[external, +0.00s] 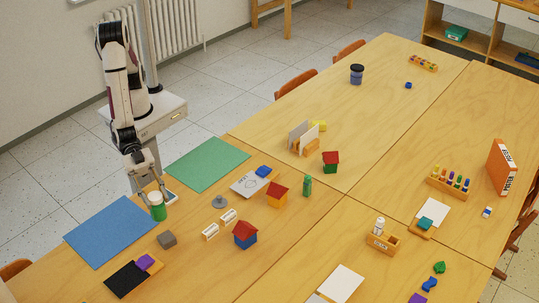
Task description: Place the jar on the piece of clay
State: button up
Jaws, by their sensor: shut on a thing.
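A green jar with a white lid (158,212) is at the near left, by the right edge of the blue sheet. My gripper (152,194) comes down on it from above and is shut on it near the lid. The jar is upright; I cannot tell whether its base touches the table. A grey-brown block (167,240), which looks like the piece of clay, lies on the bare table a little nearer the camera than the jar. Its top is clear.
A blue sheet (108,231) and a green sheet (206,163) lie on either side of the jar. A black sheet (126,279) with a purple block, white domino-like pieces (211,232) and toy houses (246,235) lie nearby. A dark-lidded jar (356,75) stands far back.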

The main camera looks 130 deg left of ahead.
aim_at(162, 218)
jog(key=shift+w+a+r, duration=0.1)
jog(key=shift+a+r, duration=0.1)
jog(key=shift+a, duration=0.1)
jog(key=shift+f, duration=0.1)
jog(key=shift+f, duration=2.85)
jog(key=shift+f, duration=0.1)
jog(key=shift+f, duration=2)
jog(key=shift+f, duration=0.1)
jog(key=o, duration=1.4)
jog(key=shift+c, duration=0.2)
